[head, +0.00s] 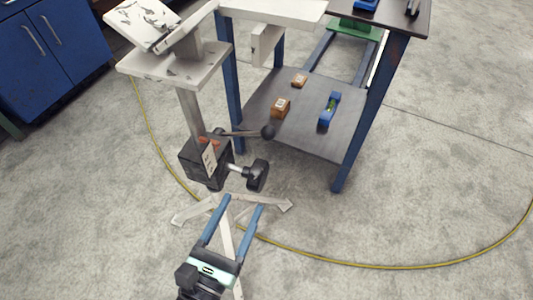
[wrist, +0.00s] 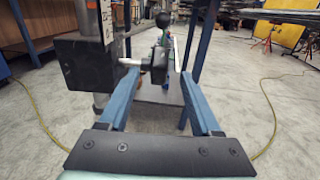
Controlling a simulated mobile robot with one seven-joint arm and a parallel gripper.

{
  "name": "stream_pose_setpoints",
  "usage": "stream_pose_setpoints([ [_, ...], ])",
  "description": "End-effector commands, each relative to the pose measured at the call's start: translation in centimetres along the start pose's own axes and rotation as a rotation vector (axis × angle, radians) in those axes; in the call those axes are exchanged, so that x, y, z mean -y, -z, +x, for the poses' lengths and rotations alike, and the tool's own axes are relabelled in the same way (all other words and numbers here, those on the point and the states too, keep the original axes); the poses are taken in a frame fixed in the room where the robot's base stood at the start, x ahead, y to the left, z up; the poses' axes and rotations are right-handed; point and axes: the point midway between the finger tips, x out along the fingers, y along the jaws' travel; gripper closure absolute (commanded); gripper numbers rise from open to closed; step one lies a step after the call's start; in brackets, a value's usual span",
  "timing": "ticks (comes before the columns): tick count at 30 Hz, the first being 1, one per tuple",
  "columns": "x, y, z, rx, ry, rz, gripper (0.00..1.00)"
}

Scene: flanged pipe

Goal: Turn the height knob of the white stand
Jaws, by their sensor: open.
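The white stand (head: 190,108) rises left of centre in the head view, with a black clamp block (head: 203,163) low on its column. The black height knob (head: 258,175) sticks out to the right of the block on a pale shaft. My gripper (head: 244,203) is open and empty, its two blue fingers pointing at the knob from the near side. The fingertips look just short of it.
A lever with a black ball (head: 268,132) juts out above the knob. A blue-legged table (head: 365,110) stands close behind; its lower shelf (head: 310,140) holds orange blocks and a blue level (head: 329,109). A yellow cable (head: 350,263) crosses the floor. Floor at right is clear.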

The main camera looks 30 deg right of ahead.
Motion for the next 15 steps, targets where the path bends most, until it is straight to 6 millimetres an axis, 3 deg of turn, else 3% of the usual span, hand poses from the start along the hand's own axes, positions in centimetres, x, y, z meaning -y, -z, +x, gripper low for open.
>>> stream_pose_setpoints([
  [5,0.0,0.0,1.7,0.003,0.0,0.005,0.35],
  [15,0.0,0.1,8.7,0.002,0.001,0.004,0.35],
])
